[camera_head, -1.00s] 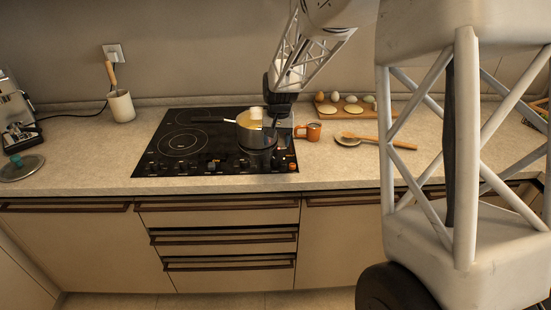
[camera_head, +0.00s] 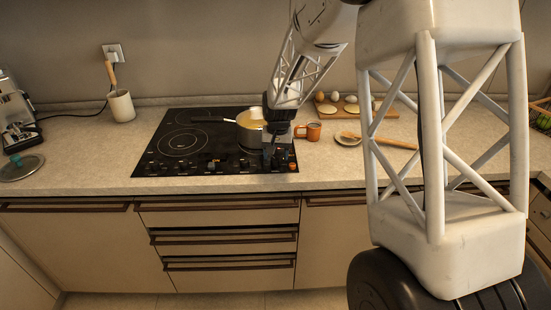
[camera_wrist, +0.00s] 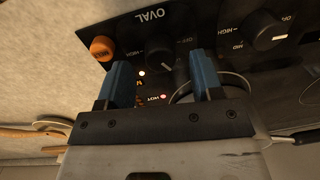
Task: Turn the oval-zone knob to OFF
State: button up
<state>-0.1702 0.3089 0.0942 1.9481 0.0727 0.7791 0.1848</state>
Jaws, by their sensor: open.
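The oval-zone knob (camera_wrist: 160,51) is black and sits beside the "OVAL" lettering in the wrist view, with a pale pointer line on it. An orange knob (camera_wrist: 102,48) is just left of it. My gripper (camera_wrist: 163,74) is open, its two blue fingers apart. The black knob lies ahead of the gap between them, and I cannot tell whether they touch it. Small red lights and "HOT" lettering show between the fingers. In the head view my gripper (camera_head: 270,157) is low over the front right of the black cooktop (camera_head: 205,117), partly hiding the knobs there.
A saucepan (camera_head: 246,119) stands on the cooktop behind my gripper. An orange mug (camera_head: 313,132) is close on the right, with a wooden spoon (camera_head: 385,142) beyond it. A board (camera_head: 330,109) with eggs lies behind. Another black knob (camera_wrist: 263,31) is to the right in the wrist view.

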jog(key=shift+f, duration=0.95)
jog(key=c, duration=0.9)
jog(key=shift+n, duration=0.4)
jog(key=n, duration=1.1)
